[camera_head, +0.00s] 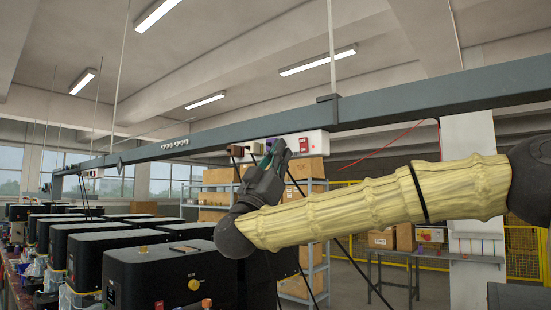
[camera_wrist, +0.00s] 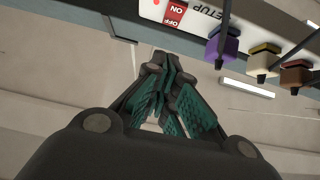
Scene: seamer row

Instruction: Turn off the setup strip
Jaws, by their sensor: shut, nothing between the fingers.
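The setup strip (camera_head: 312,143) is a white box on the overhead grey rail, with a red switch (camera_head: 303,145) on its face. In the wrist view the strip (camera_wrist: 268,14) appears upside down with the word SETUP. Its red rocker switch (camera_wrist: 175,13) carries ON and OFF marks, and a small red spot shows beside it. Purple (camera_wrist: 222,45), cream (camera_wrist: 263,60) and brown (camera_wrist: 295,75) plugs are in its sockets. My gripper (camera_head: 277,148) is raised in front of the strip, left of the switch. In the wrist view its fingers (camera_wrist: 160,62) are together and empty, apart from the switch.
The grey rail (camera_head: 440,98) crosses the room overhead, with more sockets (camera_head: 175,144) farther left. Dark cords hang from the plugs near my gripper. Black machines (camera_head: 165,277) stand in a row below. Shelves with cardboard boxes (camera_head: 218,197) stand behind.

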